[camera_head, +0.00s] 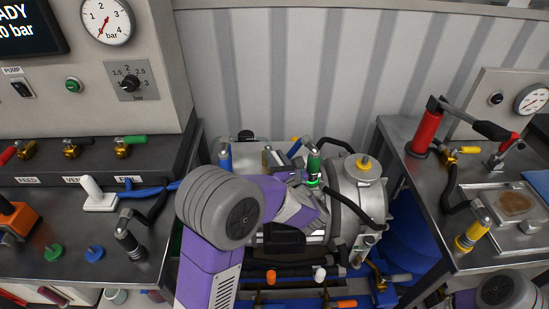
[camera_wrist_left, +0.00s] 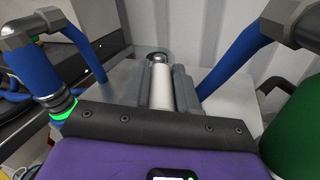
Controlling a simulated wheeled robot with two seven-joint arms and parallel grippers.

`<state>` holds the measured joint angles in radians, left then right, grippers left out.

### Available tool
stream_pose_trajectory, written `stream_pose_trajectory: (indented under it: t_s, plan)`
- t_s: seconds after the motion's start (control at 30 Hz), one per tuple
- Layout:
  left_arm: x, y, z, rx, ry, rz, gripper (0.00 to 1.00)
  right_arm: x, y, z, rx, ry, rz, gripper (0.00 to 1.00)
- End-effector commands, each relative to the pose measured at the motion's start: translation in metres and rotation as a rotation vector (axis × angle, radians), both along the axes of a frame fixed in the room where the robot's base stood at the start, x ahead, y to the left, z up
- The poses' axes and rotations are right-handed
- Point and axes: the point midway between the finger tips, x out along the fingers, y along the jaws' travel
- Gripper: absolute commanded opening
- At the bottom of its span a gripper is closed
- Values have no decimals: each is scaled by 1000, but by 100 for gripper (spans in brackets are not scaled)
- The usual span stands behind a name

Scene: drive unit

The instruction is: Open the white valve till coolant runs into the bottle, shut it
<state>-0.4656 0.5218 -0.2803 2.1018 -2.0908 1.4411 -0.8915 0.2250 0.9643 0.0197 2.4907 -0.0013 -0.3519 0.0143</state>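A small white-tipped valve handle (camera_head: 320,274) shows low on the front of the drive unit (camera_head: 347,190), beside an orange-tipped one (camera_head: 270,276). Whether it is shut cannot be told. I cannot make out a bottle or any running coolant. My left gripper (camera_head: 308,192) is over the top of the drive unit, near the green-marked hose fitting (camera_head: 314,166), well above the white handle. My right gripper is out of view.
The left bench holds a white-handled item (camera_head: 97,196) and brass valves (camera_head: 73,148). The right bench carries a red hand pump (camera_head: 427,133) and a yellow fitting (camera_head: 472,236). A blue drum (camera_head: 412,240) stands between the unit and the right bench.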

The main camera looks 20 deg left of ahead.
Motion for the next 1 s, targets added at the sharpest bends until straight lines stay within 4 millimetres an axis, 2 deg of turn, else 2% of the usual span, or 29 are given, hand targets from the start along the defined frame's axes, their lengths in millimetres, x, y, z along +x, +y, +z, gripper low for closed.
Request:
stream_pose_trajectory:
  t_s: [0.03, 0.17, 0.47, 0.57, 0.8, 1.0]
  plan:
    - [0, 0, 1, 0, -1, 0, 34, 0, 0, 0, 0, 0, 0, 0]
    - [0, 0, 0, 0, -1, -1, 53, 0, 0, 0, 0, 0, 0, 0]
    - [-1, -2, 0, 0, 0, -2, 53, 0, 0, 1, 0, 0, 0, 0]
    - [-7, -9, 1, 0, 0, -4, 53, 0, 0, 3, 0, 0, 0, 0]
    - [-33, -40, 1, 1, 1, -6, 53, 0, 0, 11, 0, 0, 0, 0]
    - [-48, -55, 1, 0, 0, -2, 53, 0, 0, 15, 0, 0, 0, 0]
